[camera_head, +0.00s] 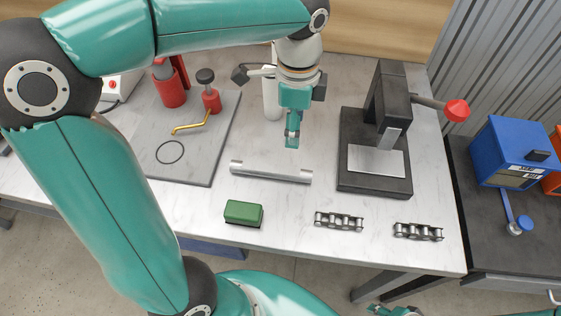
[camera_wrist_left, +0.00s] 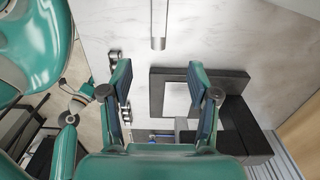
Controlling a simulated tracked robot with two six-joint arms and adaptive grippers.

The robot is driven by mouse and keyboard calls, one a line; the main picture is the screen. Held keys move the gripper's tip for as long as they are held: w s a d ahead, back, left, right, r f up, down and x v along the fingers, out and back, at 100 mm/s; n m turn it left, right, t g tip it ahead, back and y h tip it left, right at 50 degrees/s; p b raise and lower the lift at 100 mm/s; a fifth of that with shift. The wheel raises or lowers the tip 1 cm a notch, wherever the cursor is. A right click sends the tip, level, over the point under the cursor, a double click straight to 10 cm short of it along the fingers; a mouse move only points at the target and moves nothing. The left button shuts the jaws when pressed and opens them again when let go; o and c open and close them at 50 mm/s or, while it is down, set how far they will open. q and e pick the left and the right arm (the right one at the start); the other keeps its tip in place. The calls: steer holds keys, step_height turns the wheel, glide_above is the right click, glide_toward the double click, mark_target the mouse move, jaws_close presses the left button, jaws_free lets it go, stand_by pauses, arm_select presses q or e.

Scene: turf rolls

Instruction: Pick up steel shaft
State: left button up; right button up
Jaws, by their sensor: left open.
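The steel shaft (camera_head: 271,172) is a silver rod lying crosswise near the middle of the white table. Its end also shows at the top centre of the left wrist view (camera_wrist_left: 158,26). My left gripper (camera_head: 291,140) points down above the table, just behind the shaft and right of its middle in the head view. In the left wrist view its two fingers (camera_wrist_left: 160,78) are apart with nothing between them, and the shaft lies beyond the fingertips. Part of my right gripper (camera_head: 388,310) shows at the bottom edge of the head view; its jaws are unclear.
A black press (camera_head: 376,140) with a red-knobbed lever stands right of the shaft. A green block (camera_head: 243,212) and two chain pieces (camera_head: 339,220) (camera_head: 418,231) lie in front. A grey plate (camera_head: 190,165) with red tools is at left. A blue box (camera_head: 508,150) stands far right.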

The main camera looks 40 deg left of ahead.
arm_select(q)
glide_above(291, 169)
step_height(291, 169, down, 11)
steer(key=shift+d+r, duration=0.15)
steer(key=shift+r, duration=0.05)
steer(key=shift+s+f+p, duration=0.1)
steer(key=shift+f+p, duration=0.25)
steer(key=shift+f, duration=2.55)
steer(key=shift+r, duration=0.1)
jaws_close()
